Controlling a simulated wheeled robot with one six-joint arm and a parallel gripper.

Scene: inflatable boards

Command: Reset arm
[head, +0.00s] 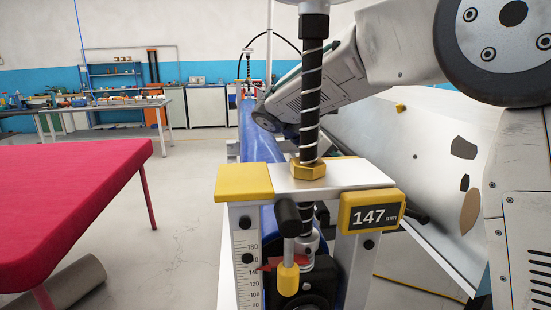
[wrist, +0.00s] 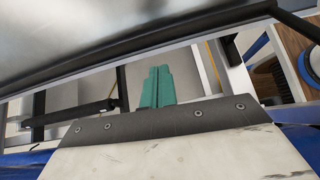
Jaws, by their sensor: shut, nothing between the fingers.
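My gripper (wrist: 157,84) shows in the wrist view as two teal fingers pressed together, with nothing between them. It is over a metal frame, beside a long grey edge. In the head view my arm (head: 325,85) reaches forward on the right, above the blue roll of the machine. The fingertips are hidden behind the arm there.
A measuring post with a black threaded screw (head: 312,90) and a display reading 147 mm (head: 374,216) stands close in front. A red-covered table (head: 75,195) is at left. A sloping metal panel (head: 405,150) lies at right. Floor between table and machine is clear.

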